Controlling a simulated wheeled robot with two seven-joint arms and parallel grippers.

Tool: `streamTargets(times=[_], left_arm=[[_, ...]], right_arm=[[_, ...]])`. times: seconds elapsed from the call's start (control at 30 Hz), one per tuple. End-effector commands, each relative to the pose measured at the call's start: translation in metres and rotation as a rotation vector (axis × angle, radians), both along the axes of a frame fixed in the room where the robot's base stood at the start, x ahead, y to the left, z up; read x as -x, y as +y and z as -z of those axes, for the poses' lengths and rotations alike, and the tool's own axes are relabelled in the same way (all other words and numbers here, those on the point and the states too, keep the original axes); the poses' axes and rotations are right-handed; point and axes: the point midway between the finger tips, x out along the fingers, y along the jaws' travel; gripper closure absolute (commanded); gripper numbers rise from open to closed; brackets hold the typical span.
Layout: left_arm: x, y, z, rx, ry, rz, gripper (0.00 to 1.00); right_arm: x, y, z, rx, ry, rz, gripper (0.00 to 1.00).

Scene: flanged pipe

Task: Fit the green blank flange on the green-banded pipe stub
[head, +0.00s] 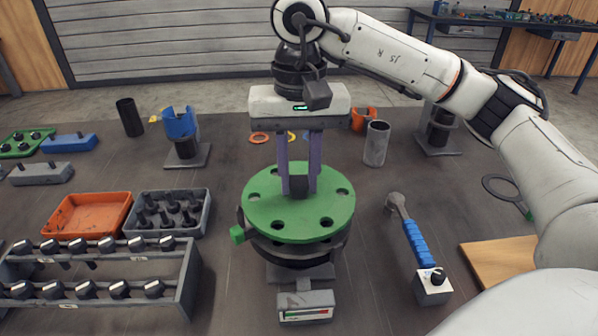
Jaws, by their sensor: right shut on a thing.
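The green blank flange (262,212) is a round green disc with several bolt holes and a dark block (299,186) at its centre. My right gripper (299,180) points down from above, its two purple fingers shut on that block. The flange looks about level over a dark round pipe stub (292,250) in the middle of the table. The disc hides the stub's top face, so I cannot tell whether they touch or whether the holes line up. A small green tab (238,234) shows at the stub's left side. My left gripper is not in view.
A small box with a gauge (306,308) stands in front of the stub. A rack of black-knobbed parts (95,275), an orange tray (88,213) and a grey bolt tray (168,211) stand left. A blue-handled wrench (416,240) lies right. A grey cylinder (376,144) stands behind.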

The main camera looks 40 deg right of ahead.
Motion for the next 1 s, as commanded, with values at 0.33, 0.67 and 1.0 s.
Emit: streamTargets(times=[0.33, 0.67, 1.0], left_arm=[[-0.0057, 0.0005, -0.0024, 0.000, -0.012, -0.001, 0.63], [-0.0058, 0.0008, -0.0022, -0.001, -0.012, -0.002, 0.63], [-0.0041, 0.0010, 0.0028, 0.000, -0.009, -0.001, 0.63]], right_arm=[[-0.0001, 0.0003, -0.0015, -0.002, -0.003, 0.000, 1.00], [0.0005, 0.0007, -0.0026, 0.000, -0.004, 0.001, 1.00], [0.0005, 0.0008, 0.0017, -0.001, -0.003, 0.001, 1.00]])
